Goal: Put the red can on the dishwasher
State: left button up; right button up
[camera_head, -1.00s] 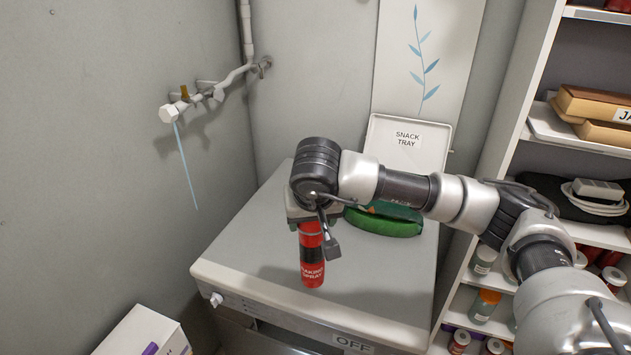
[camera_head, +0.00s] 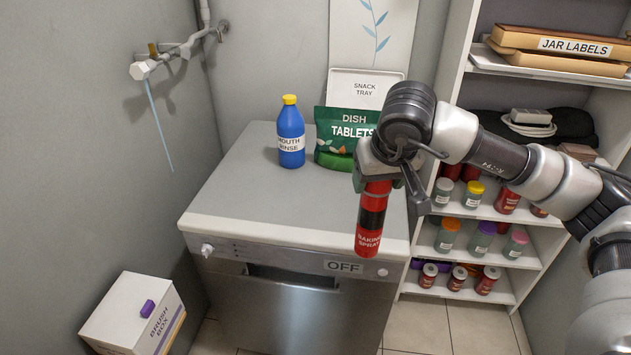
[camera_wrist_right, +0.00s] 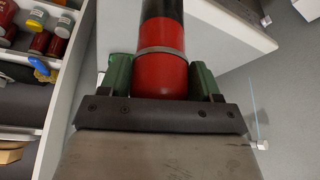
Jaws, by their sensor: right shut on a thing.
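The red can (camera_head: 371,222), labelled "BAKING SPRAY" with a black band, hangs upright from my right gripper (camera_head: 375,178). The right gripper is shut on its upper end. In the head view the can shows in front of the dishwasher's front right top edge; I cannot tell whether it is over the top or just past it. The right wrist view shows the red can (camera_wrist_right: 160,75) between the two green finger pads. The dishwasher (camera_head: 235,200) has a light grey top and an "OFF" label on its front. My left gripper is not in view.
A blue mouth rinse bottle (camera_head: 290,135) and a green dish tablets bag (camera_head: 337,130) stand at the back of the dishwasher top, near the snack tray (camera_head: 365,82). A brush box (camera_head: 135,318) is at lower left. Shelves (camera_head: 455,95) stand at right. The top's front left is clear.

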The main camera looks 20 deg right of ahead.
jog(key=w+d+r+m+b, duration=0.2)
jog(key=d+r+b, duration=0.3)
jog(key=d, duration=0.5)
pick_arm(q)
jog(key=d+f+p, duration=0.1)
jog(key=p, duration=0.1)
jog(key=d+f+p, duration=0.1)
jog(key=p, duration=0.1)
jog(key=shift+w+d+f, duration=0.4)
pick_arm(e)
jog(key=w+a+f, duration=0.1)
jog(key=w+f, duration=0.9)
jog(key=w, duration=0.1)
jog(key=shift+h, duration=0.3)
jog(key=shift+a, duration=0.1)
jog(key=o, duration=1.4)
jog(key=shift+s+f, duration=0.1)
jog(key=shift+f, duration=0.05)
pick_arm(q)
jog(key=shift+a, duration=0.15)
